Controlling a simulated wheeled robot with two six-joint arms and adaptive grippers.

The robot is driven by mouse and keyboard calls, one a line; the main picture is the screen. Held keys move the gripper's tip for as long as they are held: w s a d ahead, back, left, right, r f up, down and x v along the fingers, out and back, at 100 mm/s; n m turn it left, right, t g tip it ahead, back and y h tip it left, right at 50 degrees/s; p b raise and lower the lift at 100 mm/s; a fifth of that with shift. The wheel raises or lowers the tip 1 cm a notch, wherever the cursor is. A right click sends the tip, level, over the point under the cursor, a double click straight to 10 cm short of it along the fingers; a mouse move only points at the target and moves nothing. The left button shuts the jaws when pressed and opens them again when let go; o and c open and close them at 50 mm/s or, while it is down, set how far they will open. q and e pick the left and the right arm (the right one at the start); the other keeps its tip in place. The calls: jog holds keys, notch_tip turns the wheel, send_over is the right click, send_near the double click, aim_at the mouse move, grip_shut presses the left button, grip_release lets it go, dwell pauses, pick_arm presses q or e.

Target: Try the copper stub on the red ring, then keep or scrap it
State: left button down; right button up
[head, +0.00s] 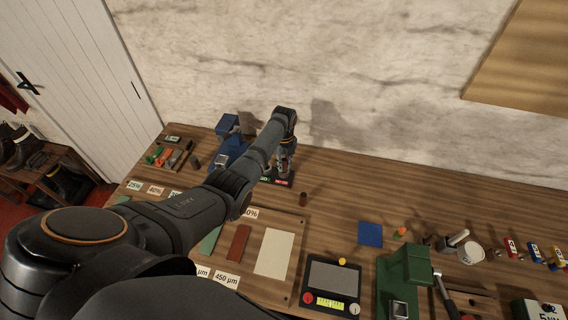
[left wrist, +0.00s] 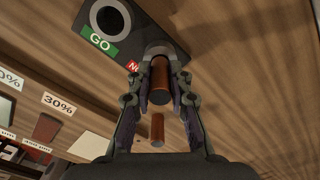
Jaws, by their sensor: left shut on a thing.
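My left gripper (left wrist: 160,82) is shut on a copper stub (left wrist: 159,88), a short reddish-brown cylinder. The gauge plate (left wrist: 142,22) is dark, with a green GO label (left wrist: 99,43) beside an open ring hole (left wrist: 110,19) and a red label (left wrist: 133,66), partly hidden by a finger. The held stub lines up with the pale ring (left wrist: 163,49) by the red label; I cannot tell whether its end is inside. In the head view my left gripper (head: 286,160) is at the plate's red label (head: 281,183). My right gripper is not in view.
Another copper stub (head: 303,199) stands apart on the bench, also in the left wrist view (left wrist: 157,128). A blue square (head: 370,234), a display unit (head: 332,287) and a green machine (head: 405,275) lie to the right.

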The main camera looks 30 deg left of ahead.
aim_at(284, 159)
pick_arm(q)
jog(key=shift+f+b, duration=0.5)
jog(key=shift+f, duration=0.2)
jog(key=shift+r, duration=0.1)
dwell(0.9)
jog(key=shift+r+p, duration=0.95)
jog(key=shift+p, duration=0.15)
notch_tip(284, 159, up, 3)
jog(key=p, duration=0.2)
jog(key=shift+f+p, duration=0.1)
jog(key=shift+p, duration=0.3)
jog(key=shift+r, duration=1.15)
jog(key=shift+f, duration=0.1)
